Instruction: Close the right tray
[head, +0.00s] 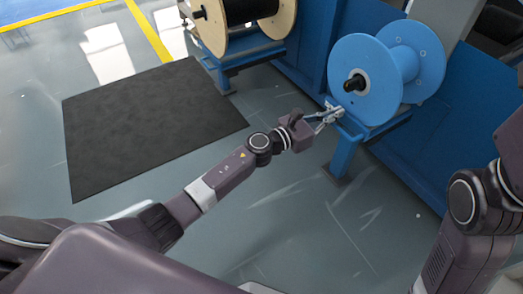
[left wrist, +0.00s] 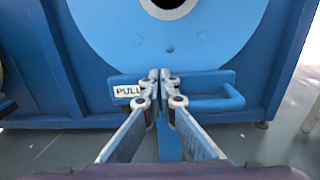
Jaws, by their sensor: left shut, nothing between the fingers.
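The right tray (head: 388,123) is a blue support carrying a large blue spool (head: 372,72), standing out from a blue cabinet. In the left wrist view its front plate (left wrist: 205,80) has a white PULL label (left wrist: 127,91) at the left and a blue bar handle (left wrist: 218,103) at the right. My left gripper (head: 335,114) is at the tray's front, below the spool. Its fingertips (left wrist: 159,76) are together and empty, in front of the plate between label and handle. I cannot tell whether they touch it. My right gripper is outside the frames.
A second spool (head: 245,12) with wooden flanges and black cable sits on another blue stand at the upper left. A dark mat (head: 150,122) lies on the grey floor. The floor in front of the right tray is clear. My right arm is at the right edge.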

